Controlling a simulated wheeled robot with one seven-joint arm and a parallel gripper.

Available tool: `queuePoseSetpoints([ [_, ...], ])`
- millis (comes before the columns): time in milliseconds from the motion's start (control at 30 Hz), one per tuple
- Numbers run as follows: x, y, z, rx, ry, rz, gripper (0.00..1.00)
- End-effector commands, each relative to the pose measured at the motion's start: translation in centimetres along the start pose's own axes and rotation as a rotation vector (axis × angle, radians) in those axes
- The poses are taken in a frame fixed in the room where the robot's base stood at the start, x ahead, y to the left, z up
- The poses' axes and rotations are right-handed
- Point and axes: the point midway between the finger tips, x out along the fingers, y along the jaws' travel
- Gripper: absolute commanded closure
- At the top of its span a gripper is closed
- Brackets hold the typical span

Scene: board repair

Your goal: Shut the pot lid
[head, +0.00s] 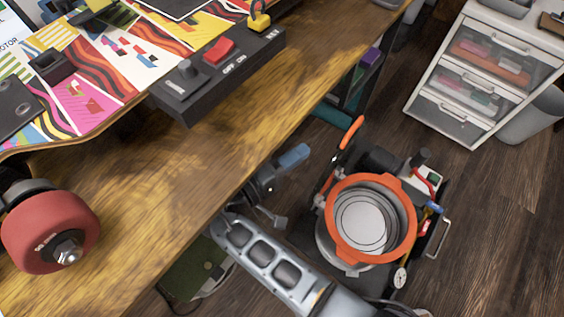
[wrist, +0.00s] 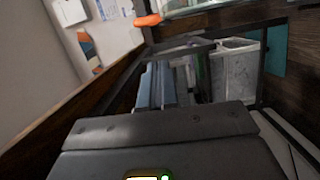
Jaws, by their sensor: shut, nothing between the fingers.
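The pot (head: 334,252) is a silver vessel on the floor-level machine at the lower right of the head view. An orange ring with lugs (head: 410,190) surrounds its round top. Inside the ring are silver concentric circles; I cannot tell whether this is the open mouth or the lid's underside. An orange-tipped handle (head: 351,133) stands up behind the ring. My gripper (head: 293,156) is left of the pot, apart from it, beside the table edge. It looks shut and empty.
The wooden workbench (head: 225,130) fills the left, with a skateboard with a red wheel (head: 50,228) and a black switch box (head: 218,75) on it. A white drawer unit (head: 485,70) stands at the upper right. Bare floor lies between it and the pot.

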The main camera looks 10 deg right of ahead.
Motion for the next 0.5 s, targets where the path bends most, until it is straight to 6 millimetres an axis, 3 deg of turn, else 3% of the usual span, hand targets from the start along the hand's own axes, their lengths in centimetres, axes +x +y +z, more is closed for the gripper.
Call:
queuePoseSetpoints([
  [167,3.5,0.0,0.1,-0.002,-0.002,-0.001,1.00],
  [500,5.8,0.0,2.7,-0.001,0.001,0.000,1.00],
])
